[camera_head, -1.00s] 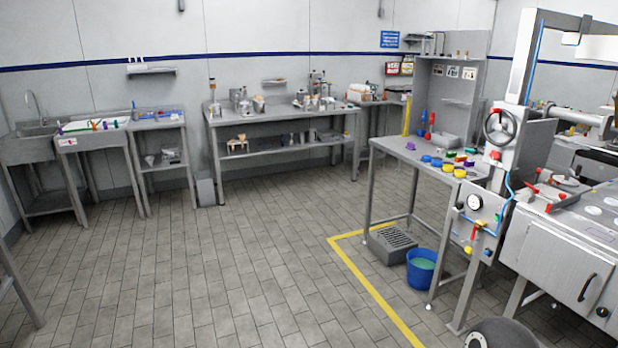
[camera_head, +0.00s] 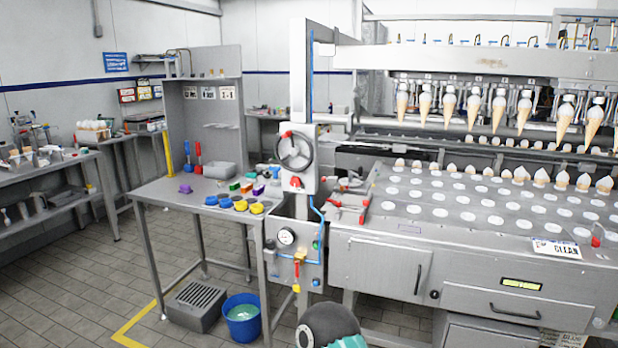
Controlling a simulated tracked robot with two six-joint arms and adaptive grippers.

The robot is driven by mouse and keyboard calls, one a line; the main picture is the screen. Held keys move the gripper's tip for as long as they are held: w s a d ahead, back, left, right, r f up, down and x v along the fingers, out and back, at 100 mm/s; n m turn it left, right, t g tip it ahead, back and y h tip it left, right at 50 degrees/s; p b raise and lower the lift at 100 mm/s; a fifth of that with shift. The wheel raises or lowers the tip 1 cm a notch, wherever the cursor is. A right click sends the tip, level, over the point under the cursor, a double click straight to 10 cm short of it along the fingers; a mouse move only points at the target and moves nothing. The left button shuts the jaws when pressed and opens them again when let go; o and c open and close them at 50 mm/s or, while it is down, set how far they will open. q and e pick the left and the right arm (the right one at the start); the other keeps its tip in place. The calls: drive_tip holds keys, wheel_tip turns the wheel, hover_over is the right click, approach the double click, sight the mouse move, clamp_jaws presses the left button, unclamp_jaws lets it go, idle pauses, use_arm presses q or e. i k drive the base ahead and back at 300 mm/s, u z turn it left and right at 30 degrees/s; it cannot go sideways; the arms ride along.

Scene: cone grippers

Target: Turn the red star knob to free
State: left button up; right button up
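A small red knob (camera_head: 295,182) sits on the front of the white housing, just below the grey handwheel (camera_head: 294,151). It is too small here to make out its star shape or which way it is set. The handwheel has a red grip at its upper left.
A steel side table (camera_head: 160,190) with colored cups stands left of the post. A gauge (camera_head: 286,237) and valve panel hang below the knob. The cone machine (camera_head: 480,215) fills the right. A blue bucket (camera_head: 242,318) and a grated box (camera_head: 196,302) are on the floor.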

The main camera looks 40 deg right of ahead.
sight(295, 182)
drive_tip(key=z, duration=0.45)
drive_tip(key=i, duration=1.25)
drive_tip(key=z, duration=1.2)
drive_tip(key=i, duration=0.65)
drive_tip(key=z, duration=0.3)
drive_tip(key=k, duration=0.9)
drive_tip(key=z, duration=0.2)
drive_tip(key=i, duration=0.9)
drive_tip(key=u, duration=0.15)
